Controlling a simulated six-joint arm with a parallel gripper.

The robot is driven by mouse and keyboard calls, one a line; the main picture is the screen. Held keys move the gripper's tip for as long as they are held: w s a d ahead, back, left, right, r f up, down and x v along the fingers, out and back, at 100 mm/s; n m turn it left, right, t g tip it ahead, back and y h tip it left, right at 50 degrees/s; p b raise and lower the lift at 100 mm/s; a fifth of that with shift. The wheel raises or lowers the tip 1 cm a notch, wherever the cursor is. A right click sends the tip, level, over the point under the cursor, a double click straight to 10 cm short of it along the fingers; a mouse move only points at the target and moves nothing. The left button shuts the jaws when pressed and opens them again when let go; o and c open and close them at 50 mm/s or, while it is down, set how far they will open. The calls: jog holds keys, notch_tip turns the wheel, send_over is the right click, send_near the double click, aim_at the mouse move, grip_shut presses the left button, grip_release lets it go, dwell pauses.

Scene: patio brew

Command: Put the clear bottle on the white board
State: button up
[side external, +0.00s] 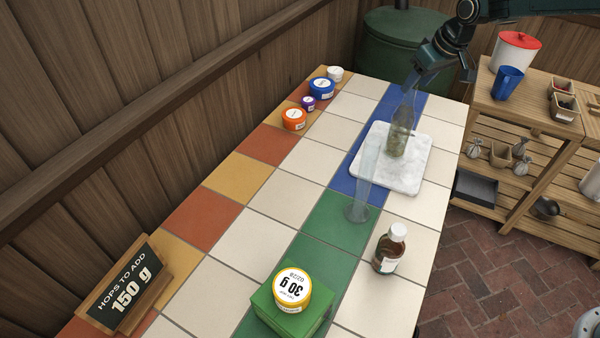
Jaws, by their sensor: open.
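The clear bottle (399,138) stands upright on the white marbled board (412,178), towards the board's back half. It has greenish-brown contents low inside. My gripper (413,82) is open at the bottle's upper end, close to its neck. The fingers overlap the neck in this view, so I cannot tell whether they touch it.
A clear glass cylinder (361,190) stands just in front of the board. A brown bottle (390,250) stands nearer on the right. A yellow-rimmed jar (292,288) sits on a green box (290,322). Several small tubs, including a blue one (321,89), line the back left.

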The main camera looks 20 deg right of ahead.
jog(key=a+v, duration=0.1)
jog(key=v, duration=0.7)
jog(key=shift+s+d+r, duration=0.15)
jog(key=shift+d+r, duration=0.15)
jog(key=shift+d, duration=0.25)
jog(key=shift+r, duration=0.1)
jog(key=s+r+m, duration=0.1)
jog(key=s+r, duration=0.4)
jog(key=s, duration=0.5)
jog(key=s+r, duration=0.4)
jog(key=s, duration=0.6)
jog(key=s+d+f+m, duration=0.1)
jog(key=s+f, duration=0.1)
jog(key=s, duration=0.8)
jog(key=s+d+f+m+t+h, duration=0.1)
jog(key=s+f, duration=0.1)
jog(key=s, duration=0.8)
jog(key=shift+s, duration=0.3)
